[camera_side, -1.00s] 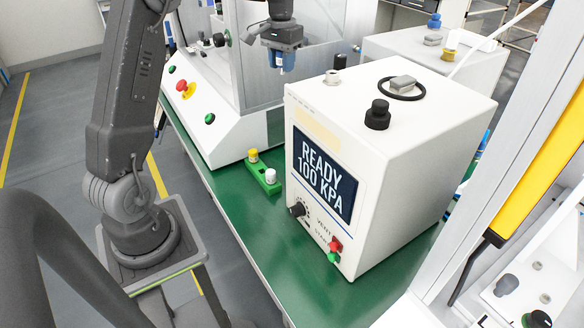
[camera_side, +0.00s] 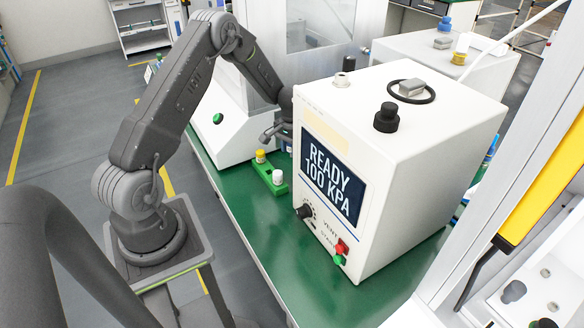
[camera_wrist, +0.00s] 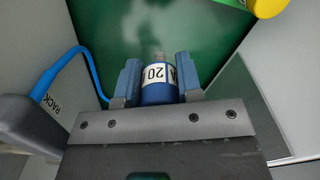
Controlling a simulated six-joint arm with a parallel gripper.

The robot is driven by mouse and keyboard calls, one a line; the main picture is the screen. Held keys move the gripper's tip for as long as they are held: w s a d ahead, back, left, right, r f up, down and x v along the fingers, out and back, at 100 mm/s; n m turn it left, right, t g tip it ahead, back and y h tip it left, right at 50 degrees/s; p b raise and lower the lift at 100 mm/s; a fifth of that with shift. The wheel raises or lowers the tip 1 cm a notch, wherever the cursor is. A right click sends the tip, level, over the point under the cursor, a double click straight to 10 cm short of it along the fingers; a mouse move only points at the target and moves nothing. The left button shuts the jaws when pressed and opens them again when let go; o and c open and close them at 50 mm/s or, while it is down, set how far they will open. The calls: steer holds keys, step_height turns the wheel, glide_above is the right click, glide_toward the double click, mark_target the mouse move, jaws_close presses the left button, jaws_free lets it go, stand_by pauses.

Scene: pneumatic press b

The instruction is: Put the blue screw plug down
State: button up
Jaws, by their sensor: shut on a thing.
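The blue screw plug (camera_wrist: 158,92) has a white label reading 20 and a metal tip. In the wrist view it sits between the two fingers of my gripper (camera_wrist: 154,82), which is shut on it. The plug hangs over the green bench top (camera_wrist: 200,40); its height above it is hard to judge. In the side view my gripper (camera_side: 282,134) is low behind the white READY box (camera_side: 400,140), which hides part of it. The plug is mostly hidden there.
A green rack (camera_side: 267,178) with a yellow-capped and a white-capped vial stands near my gripper; its yellow cap shows in the wrist view (camera_wrist: 270,6). A blue hose (camera_wrist: 62,62) runs at the left of the wrist view. The bench front is clear.

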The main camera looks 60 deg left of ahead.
mark_target(291, 176)
steer(key=shift+f, duration=3.95)
steer(key=shift+f, duration=0.15)
steer(key=o, duration=0.8)
step_height(291, 176, up, 12)
steer(key=shift+f, duration=0.25)
steer(key=shift+o, duration=0.3)
steer(key=shift+r, duration=0.4)
